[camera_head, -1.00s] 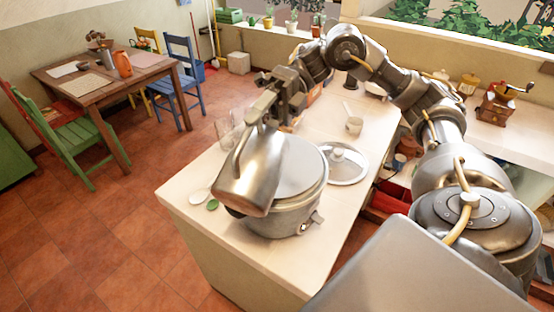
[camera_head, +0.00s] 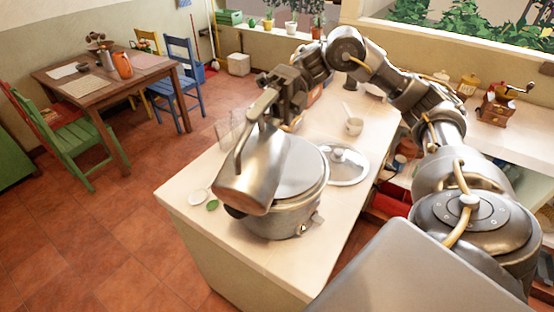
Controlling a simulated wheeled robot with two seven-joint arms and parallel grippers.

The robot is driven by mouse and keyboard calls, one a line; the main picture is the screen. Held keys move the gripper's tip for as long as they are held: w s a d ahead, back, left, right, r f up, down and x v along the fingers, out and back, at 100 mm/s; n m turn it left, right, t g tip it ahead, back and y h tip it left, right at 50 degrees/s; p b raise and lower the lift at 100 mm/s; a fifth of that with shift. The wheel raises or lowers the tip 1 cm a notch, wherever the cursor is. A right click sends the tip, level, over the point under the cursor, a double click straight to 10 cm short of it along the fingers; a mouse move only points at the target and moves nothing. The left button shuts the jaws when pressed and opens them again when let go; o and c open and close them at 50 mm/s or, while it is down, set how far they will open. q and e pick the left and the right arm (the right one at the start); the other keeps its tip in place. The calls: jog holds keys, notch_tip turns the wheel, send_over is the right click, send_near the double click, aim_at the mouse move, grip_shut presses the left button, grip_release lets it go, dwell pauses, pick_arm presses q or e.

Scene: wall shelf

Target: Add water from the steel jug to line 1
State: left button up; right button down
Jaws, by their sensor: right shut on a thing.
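The steel jug (camera_head: 258,174) is tilted above the left part of a grey metal pot (camera_head: 285,220) on the counter. My right gripper (camera_head: 268,112) is shut on the jug's handle (camera_head: 245,139), above the pot. The jug covers part of the pot's opening. The pot has no lid on and a grey interior shows at the right of the jug. I cannot make out line 1, any water level or a stream of water. My left gripper is out of view.
A glass lid (camera_head: 343,167) lies right of the pot. A white dish (camera_head: 200,196) and a green item (camera_head: 213,206) lie at the counter's left edge. The counter's (camera_head: 250,262) near end is clear.

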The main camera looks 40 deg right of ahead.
jog(key=shift+w+d+f+g+y+b, duration=0.15)
jog(key=shift+w+d+y+b, duration=0.15)
jog(key=shift+d+b, duration=0.15)
jog(key=shift+w+d+f+g+y+b, duration=0.15)
jog(key=shift+d+y+b, duration=0.15)
jog(key=shift+d+b, duration=0.15)
dwell(1.4)
jog(key=shift+w+d+r+y, duration=0.15)
jog(key=shift+w+d+y, duration=0.05)
jog(key=shift+d+y, duration=0.1)
dwell(1.3)
